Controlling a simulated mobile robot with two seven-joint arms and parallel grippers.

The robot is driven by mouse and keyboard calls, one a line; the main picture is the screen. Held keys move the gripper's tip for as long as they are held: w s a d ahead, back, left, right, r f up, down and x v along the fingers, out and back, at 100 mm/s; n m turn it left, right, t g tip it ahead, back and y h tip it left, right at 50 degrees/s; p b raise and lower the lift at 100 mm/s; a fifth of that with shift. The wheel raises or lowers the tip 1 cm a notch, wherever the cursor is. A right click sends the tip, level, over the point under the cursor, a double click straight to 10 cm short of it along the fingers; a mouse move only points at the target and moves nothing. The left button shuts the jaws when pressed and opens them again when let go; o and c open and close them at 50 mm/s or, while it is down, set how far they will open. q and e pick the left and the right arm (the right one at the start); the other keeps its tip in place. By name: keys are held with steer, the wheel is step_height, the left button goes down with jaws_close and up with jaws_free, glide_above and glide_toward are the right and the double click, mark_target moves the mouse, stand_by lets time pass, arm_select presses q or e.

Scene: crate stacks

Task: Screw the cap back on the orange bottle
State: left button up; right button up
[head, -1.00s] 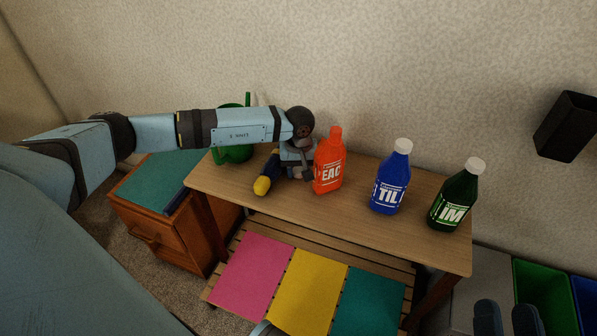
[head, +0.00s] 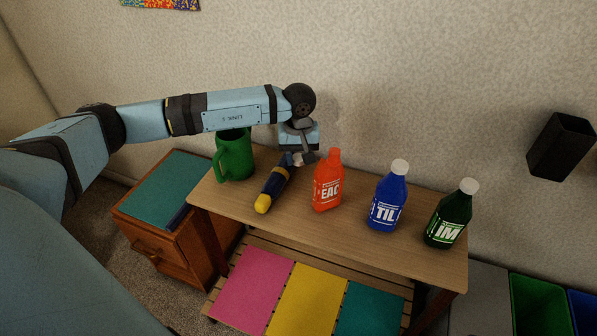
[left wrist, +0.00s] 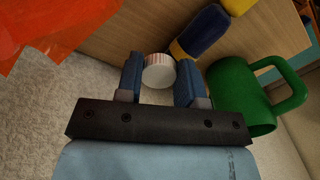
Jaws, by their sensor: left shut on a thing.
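The orange bottle (head: 328,185) stands upright on the wooden table, its orange neck bare of a cap. My left gripper (head: 307,158) is just left of and behind the bottle's top, apart from it. In the left wrist view, the left gripper (left wrist: 158,82) is shut on a white ridged cap (left wrist: 159,72), held between its two blue fingers. The bottle shows there as a large orange shape (left wrist: 45,30) at the upper left. In the head view the cap is too small or hidden to make out. My right gripper is not in view.
A blue and yellow tool (head: 270,190) lies left of the bottle, with a green mug (head: 236,158) beyond it. A blue bottle (head: 387,200) and a dark green bottle (head: 451,217), both white-capped, stand to the right. The table's front strip (head: 330,232) is clear.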

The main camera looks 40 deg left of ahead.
mark_target(299, 159)
arm_select(q)
step_height(299, 159, up, 8)
steer(key=shift+r+p, duration=0.1)
steer(key=shift+p, duration=0.5)
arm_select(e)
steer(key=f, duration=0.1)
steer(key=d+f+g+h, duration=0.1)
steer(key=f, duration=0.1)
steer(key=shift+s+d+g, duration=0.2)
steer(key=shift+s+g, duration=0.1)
